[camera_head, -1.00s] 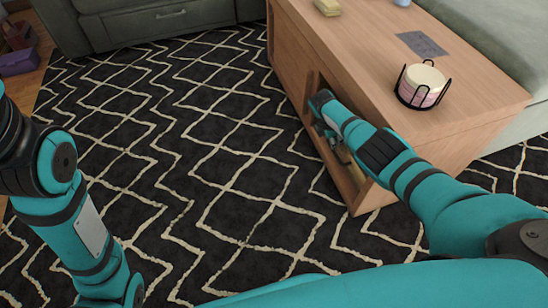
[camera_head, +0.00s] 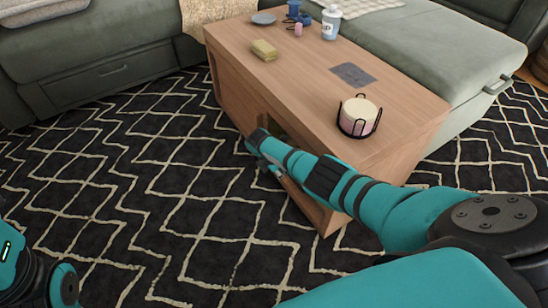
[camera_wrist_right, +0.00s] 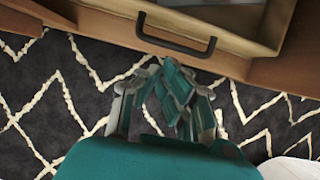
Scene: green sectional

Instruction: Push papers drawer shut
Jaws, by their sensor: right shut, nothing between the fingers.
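The wooden coffee table (camera_head: 325,85) stands at the right of centre in the head view. In the right wrist view, a drawer (camera_wrist_right: 122,28) with a dark bar handle (camera_wrist_right: 176,42) stands out from the table front, and part of its interior shows with something greyish inside. I cannot make out the papers clearly. My right gripper (camera_wrist_right: 174,72) is shut and empty, its fingertips just in front of the handle; I cannot tell whether they touch. In the head view my right gripper (camera_head: 268,166) is at the table's front side, and my arm hides most of the drawer. My left gripper is out of view.
On the table top are a round-stack holder (camera_head: 359,117), a grey mat (camera_head: 353,75), a yellow block (camera_head: 264,50) and a bottle (camera_head: 331,22). Green sofa sections (camera_head: 445,50) border the table behind. The patterned rug (camera_head: 130,180) in front is clear.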

